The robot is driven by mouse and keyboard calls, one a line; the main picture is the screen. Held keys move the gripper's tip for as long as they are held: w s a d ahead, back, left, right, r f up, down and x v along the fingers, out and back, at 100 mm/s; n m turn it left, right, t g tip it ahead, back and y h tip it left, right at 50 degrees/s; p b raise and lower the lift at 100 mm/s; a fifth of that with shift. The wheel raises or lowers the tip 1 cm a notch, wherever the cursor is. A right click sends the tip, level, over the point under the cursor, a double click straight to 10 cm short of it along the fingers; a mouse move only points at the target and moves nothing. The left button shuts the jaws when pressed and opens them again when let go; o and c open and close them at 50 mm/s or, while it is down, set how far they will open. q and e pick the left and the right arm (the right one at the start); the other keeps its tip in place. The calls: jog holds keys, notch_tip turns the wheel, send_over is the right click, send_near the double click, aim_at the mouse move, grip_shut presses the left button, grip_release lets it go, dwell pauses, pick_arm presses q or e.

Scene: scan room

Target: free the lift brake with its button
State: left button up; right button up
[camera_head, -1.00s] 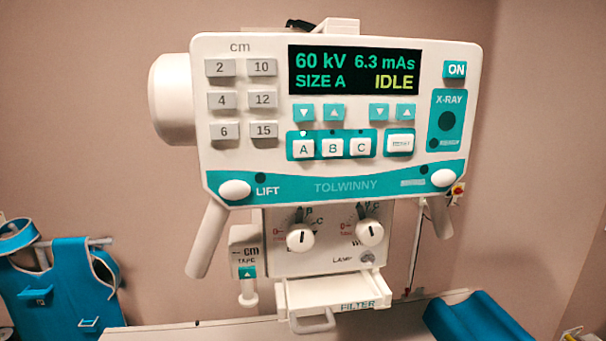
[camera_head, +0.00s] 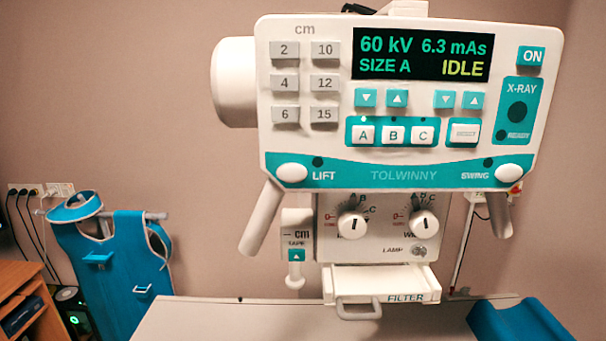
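The white oval LIFT button (camera_head: 292,173) sits at the lower left of the X-ray control panel (camera_head: 400,30), on a teal band. A small dark lamp (camera_head: 317,161) is just above the word LIFT. A similar white button (camera_head: 509,173) marked SWING is at the lower right. The display (camera_head: 424,55) reads 60 kV, 6.3 mAs, SIZE A and IDLE. A handle (camera_head: 261,218) slants down below the LIFT button. Neither of my grippers shows in the head view.
Below the panel are two knobs (camera_head: 353,225), a tape unit (camera_head: 297,240) and a filter drawer (camera_head: 380,281). A table (camera_head: 230,318) lies beneath, with a blue cushion (camera_head: 520,318) at right. A blue apron (camera_head: 128,250) hangs at left, beside a wooden desk (camera_head: 25,300).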

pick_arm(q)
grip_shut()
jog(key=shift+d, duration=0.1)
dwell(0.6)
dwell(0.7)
